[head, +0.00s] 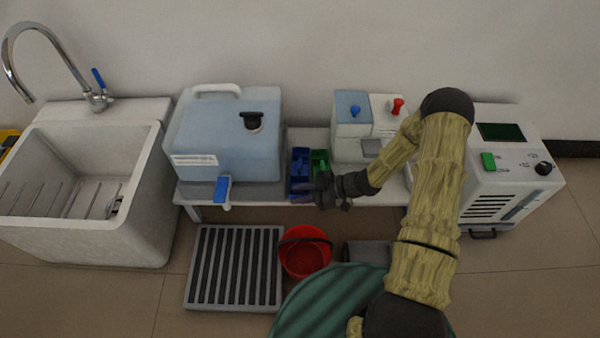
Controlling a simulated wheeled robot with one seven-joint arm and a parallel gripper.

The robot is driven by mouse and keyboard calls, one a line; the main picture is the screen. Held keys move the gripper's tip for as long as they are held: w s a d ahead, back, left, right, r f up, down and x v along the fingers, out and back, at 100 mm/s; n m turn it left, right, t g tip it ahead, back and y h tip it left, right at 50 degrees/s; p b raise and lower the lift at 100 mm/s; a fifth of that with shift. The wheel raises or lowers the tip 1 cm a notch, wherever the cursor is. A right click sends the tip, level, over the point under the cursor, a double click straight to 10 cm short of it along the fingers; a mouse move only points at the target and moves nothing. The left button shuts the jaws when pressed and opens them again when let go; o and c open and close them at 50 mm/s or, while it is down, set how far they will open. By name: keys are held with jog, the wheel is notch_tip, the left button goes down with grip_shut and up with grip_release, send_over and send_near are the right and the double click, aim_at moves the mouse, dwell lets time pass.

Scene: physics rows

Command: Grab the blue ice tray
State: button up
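The blue ice tray (299,168) is a small dark-blue tray with compartments. It lies on the low white bench in the gap to the right of the blue water container. A green tray (320,157) is right beside it on the right. My gripper (318,190) is dark and reaches in from the right, at the front right of the blue tray. It covers the lower part of the green tray. The fingers are small and dark here, so I cannot tell if they are open or touching the blue tray.
The blue container (222,135) with a tap stands left of the trays. A white and blue dispenser (352,125) stands right of them. A sink (85,190) is far left, a white machine (510,160) far right. A red bucket (305,262) and a slatted grate (235,267) are on the floor.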

jog(key=shift+s+a, duration=0.1)
grip_shut()
jog(key=shift+r, duration=0.15)
notch_tip(320, 180, up, 10)
jog(key=p, duration=0.6)
jog(key=shift+p, duration=0.3)
